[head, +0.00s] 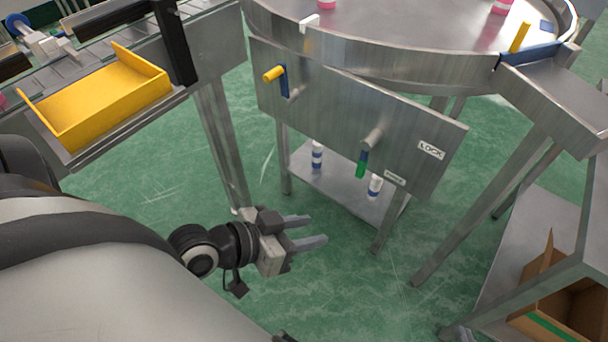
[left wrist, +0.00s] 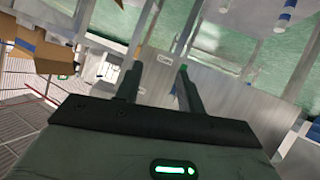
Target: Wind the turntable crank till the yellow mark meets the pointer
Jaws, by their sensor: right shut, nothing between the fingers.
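The turntable (head: 400,40) is a large round metal table at the top of the head view. Below it is a metal front panel (head: 330,110). The crank (head: 284,82) is on the panel's left, with a blue arm and a yellow knob (head: 273,73). A yellow upright piece (head: 520,37) stands at the rim's right. A white tab (head: 310,22) sits on the near rim; I cannot tell which is mark or pointer. My left gripper (head: 318,229) is open and empty, below and apart from the crank. Its fingers also show in the left wrist view (left wrist: 160,78). My right gripper is out of view.
A green-handled lever (head: 362,163) hangs on the panel near a LOCK label (head: 431,150). Blue-and-white cans stand on the lower shelf (head: 335,187). A yellow tray (head: 105,95) is at left, a cardboard box (head: 560,300) at lower right. Green floor around my left gripper is clear.

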